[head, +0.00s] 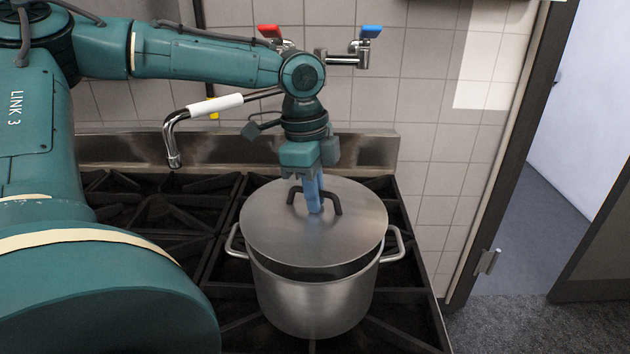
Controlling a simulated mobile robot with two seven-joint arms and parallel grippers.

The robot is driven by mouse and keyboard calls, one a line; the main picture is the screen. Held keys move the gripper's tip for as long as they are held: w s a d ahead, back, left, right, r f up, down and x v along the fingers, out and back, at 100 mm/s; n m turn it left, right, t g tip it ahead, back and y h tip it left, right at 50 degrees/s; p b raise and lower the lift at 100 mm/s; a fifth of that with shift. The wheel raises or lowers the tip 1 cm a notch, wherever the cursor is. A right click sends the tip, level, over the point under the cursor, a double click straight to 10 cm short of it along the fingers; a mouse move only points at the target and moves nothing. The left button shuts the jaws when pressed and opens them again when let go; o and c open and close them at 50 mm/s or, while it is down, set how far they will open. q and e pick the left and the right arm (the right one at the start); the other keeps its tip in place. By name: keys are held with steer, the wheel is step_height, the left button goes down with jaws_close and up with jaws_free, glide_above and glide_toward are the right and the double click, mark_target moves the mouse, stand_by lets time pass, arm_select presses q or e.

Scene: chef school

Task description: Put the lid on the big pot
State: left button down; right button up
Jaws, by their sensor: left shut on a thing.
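The big pot (312,304) is a steel pot with two side handles, standing on the black stove grate. The round steel lid (275,235) is over the pot's mouth, tilted, with a dark gap showing between its front edge and the pot's rim. Whether its back edge touches the rim is hidden. My left gripper (314,198) comes down from above and is shut on the lid's dark loop handle (333,200). My right gripper is not in view.
Black burner grates (160,212) lie bare left of the pot. A pot-filler tap (172,150) with red and blue levers is on the tiled wall behind. A doorway (540,220) opens at the right.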

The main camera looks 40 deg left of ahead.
arm_select(q)
steer(key=shift+f+b, duration=0.5)
steer(key=shift+f, duration=1.35)
steer(key=c, duration=1.4)
jaws_free()
steer(key=shift+c, duration=0.2)
steer(key=r, duration=0.4)
steer(key=a+r, duration=0.1)
steer(key=r, duration=0.8)
steer(key=shift+s+a, duration=0.2)
steer(key=shift+s, duration=0.1)
